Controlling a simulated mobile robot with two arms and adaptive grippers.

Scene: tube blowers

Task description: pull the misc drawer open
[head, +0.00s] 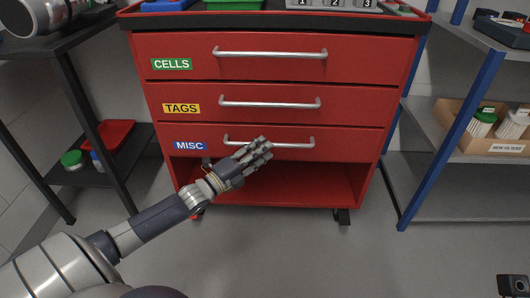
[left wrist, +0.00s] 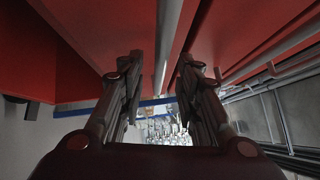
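The misc drawer (head: 350,141) is the lowest of the red drawers, with a blue MISC label (head: 190,146) on its left. Its front looks level with the drawers above, so it appears shut. Its silver bar handle (head: 295,144) is partly hidden by my left gripper (head: 262,148), which reaches it from the lower left. In the left wrist view my left gripper (left wrist: 158,70) has its two dark fingers apart. The handle bar (left wrist: 167,45) runs between them, with a gap visible on both sides. My right gripper is not in view.
The red cabinet (head: 372,165) also holds the cells drawer (head: 370,55) and tags drawer (head: 365,105), both shut, above an open lower bay. A dark shelf rack (head: 85,110) stands left and a blue-post rack (head: 465,110) right. The grey floor (head: 310,250) in front looks clear.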

